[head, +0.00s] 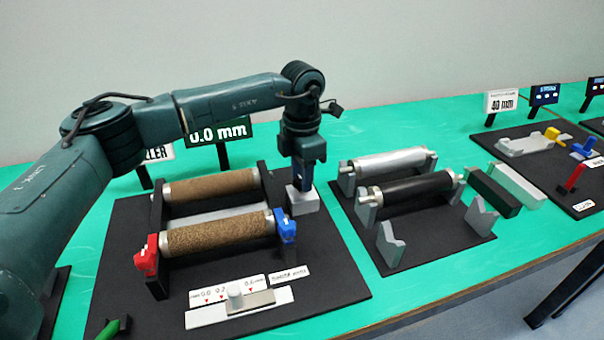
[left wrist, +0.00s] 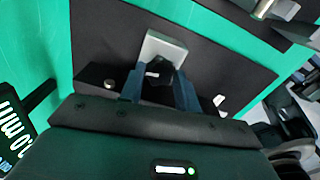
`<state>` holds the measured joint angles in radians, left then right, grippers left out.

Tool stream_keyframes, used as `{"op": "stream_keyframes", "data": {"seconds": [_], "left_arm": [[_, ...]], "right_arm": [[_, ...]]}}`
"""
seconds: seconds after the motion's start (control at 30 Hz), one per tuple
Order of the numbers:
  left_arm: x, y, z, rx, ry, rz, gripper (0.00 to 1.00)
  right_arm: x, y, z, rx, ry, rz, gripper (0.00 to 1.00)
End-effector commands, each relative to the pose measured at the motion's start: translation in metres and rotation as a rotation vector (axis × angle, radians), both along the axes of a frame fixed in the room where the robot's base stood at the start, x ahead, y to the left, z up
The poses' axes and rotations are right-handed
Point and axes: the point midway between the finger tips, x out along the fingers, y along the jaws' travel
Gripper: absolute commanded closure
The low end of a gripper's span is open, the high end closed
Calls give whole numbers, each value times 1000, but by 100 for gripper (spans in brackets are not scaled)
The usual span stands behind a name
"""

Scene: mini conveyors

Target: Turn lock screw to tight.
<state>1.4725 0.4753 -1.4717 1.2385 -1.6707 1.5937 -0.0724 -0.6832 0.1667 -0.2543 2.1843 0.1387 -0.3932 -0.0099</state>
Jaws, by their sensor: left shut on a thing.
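My left gripper (head: 304,184) points straight down at the far right corner of the roller stand, over a light grey block (head: 303,203). In the left wrist view its two fingers (left wrist: 159,84) are shut on the black lock screw knob (left wrist: 158,70), which sits on that grey block (left wrist: 163,45). A small white mark shows on the knob. I cannot tell from the views how tight the screw is. My right gripper is in neither view.
Two brown rollers (head: 215,234) lie in the stand, with a red end block (head: 147,256) and a blue one (head: 285,226). A slider scale (head: 238,307) is in front. A dark sign (head: 219,134) reads 0.0 mm. A second roller stand (head: 405,192) is right of my gripper.

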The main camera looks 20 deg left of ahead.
Motion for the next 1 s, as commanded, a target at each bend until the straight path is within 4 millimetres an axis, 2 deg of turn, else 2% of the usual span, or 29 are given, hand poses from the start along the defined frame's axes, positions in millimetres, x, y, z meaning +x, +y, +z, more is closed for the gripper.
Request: {"op": "stream_keyframes", "data": {"seconds": [0.3,0.87,0.9,1.0], "left_arm": [[1,0,1,-2,-4,-132,90],[1,0,1,0,-4,-164,90],[1,0,1,0,-4,-164,66],[1,0,1,-1,-3,-163,58]], "right_arm": [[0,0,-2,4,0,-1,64],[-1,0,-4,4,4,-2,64],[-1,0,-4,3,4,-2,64],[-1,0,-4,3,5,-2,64]]}}
